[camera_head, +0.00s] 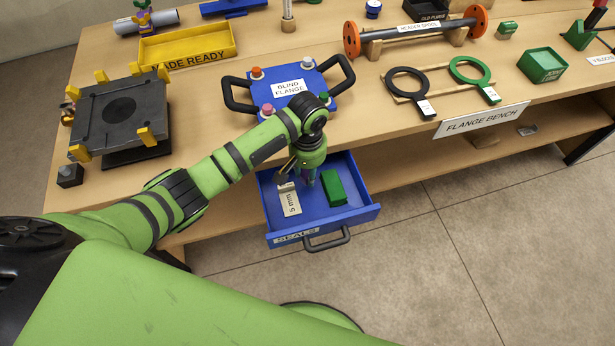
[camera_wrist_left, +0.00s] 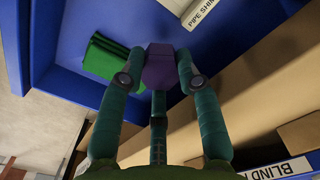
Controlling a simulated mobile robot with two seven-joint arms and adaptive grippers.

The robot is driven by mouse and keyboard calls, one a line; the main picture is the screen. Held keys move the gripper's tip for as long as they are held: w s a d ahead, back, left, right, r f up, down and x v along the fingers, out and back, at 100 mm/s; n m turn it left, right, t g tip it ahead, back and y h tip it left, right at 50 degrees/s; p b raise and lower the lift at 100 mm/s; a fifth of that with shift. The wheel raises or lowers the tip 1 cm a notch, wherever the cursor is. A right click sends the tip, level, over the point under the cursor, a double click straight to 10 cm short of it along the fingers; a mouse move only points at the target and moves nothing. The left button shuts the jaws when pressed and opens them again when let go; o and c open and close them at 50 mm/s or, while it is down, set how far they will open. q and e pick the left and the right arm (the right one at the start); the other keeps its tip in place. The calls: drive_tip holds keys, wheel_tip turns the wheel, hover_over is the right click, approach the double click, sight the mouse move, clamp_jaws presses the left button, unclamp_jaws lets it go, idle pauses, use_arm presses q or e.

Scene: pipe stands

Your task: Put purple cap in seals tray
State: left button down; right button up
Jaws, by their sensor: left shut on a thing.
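In the head view my left gripper (camera_head: 308,180) points down over the inside of the seals tray, a blue open drawer (camera_head: 350,222) labelled SEALS. The cap is hardly visible there, behind the fingers. A green block (camera_head: 334,187) and a white-labelled piece marked 5 mm (camera_head: 289,199) lie in the drawer. The gap between the cap and the drawer floor cannot be told. My right gripper is not in view.
The blue blind flange (camera_head: 325,84), with black handles and coloured knobs, sits on the bench behind the drawer. A dark stand with yellow clamps (camera_head: 120,115) is at left, and a yellow tray (camera_head: 187,46) behind it. Gasket rings (camera_head: 407,80) lie right.

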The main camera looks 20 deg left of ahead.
use_arm(q)
drive_tip(key=shift+w+a+f, duration=0.15)
drive_tip(key=shift+w+f, duration=0.25)
drive_tip(key=shift+w, duration=0.15)
drive_tip(key=shift+f, duration=1.95)
drive_tip(key=shift+f, duration=0.1)
drive_tip(key=c, duration=1.1)
unclamp_jaws()
drive_tip(key=shift+f, duration=0.1)
drive_tip(key=shift+c, duration=0.2)
wheel_tip(320, 180, up, 12)
drive_tip(key=shift+r+p, duration=0.25)
drive_tip(key=shift+p, duration=0.05)
